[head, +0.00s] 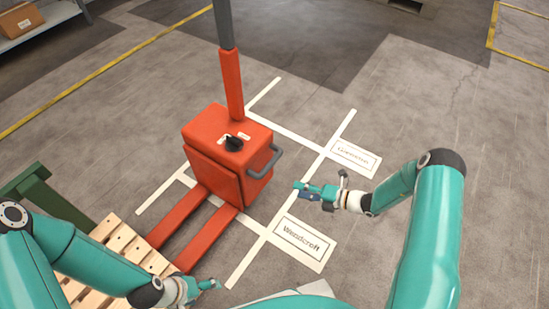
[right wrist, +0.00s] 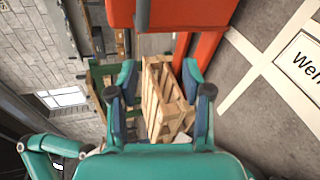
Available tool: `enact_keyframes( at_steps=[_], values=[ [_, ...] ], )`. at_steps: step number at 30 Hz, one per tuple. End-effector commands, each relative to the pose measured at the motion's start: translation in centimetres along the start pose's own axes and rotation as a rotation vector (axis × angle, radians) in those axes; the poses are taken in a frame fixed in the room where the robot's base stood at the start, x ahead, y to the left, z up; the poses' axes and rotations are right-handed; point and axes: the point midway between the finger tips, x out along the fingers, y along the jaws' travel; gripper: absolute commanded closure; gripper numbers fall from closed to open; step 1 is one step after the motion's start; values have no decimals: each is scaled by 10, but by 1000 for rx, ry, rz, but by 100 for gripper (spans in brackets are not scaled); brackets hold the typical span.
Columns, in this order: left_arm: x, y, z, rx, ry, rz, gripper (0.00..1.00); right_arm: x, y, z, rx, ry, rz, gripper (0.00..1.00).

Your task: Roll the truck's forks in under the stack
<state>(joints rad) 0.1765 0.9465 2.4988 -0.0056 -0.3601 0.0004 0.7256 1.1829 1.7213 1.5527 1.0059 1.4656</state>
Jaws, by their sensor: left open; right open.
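The orange-red truck (head: 228,150) stands left of centre in the head view, with a black knob on top and a grey handle (head: 270,160) on its right side. Its two forks (head: 212,236) point down-left toward the stack of wooden slatted pallets (head: 112,232). The fork ends meet the stack's near edge in the picture; I cannot tell whether they are under it. My left arm hides part of the stack, which also shows in the right wrist view (right wrist: 162,95). My right gripper (head: 305,190) is open, right of the handle and apart from it. My left gripper (head: 212,286) is open, below the forks.
White floor lines (head: 285,130) surround the truck, with floor labels Wendcroft (head: 304,241) and another (head: 355,157) to the right. A green beam (head: 45,195) stands by the stack. A shelf with a carton (head: 18,20) is far left. The floor beyond is clear.

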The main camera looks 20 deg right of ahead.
Motion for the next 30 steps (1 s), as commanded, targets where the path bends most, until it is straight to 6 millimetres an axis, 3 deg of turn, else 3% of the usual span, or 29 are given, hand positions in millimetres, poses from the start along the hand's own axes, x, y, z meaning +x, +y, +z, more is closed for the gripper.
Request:
enact_keyframes(
  at_steps=[1, 3, 8, 30],
  values=[
    [-3, 1, 0, 0, 0, 0, 21, -8, 2, 20, 62, -71, 32, 50],
    [-3, 1, 0, 0, 0, 0, 21, -15, 4, 38, 119, -133, 68, 50],
    [0, 0, 0, 0, 0, 0, 21, -10, 5, 51, 154, -171, 95, 50],
    [42, -15, 0, 0, 0, 0, 21, 128, 15, 73, 148, -165, 92, 50]
  ],
)
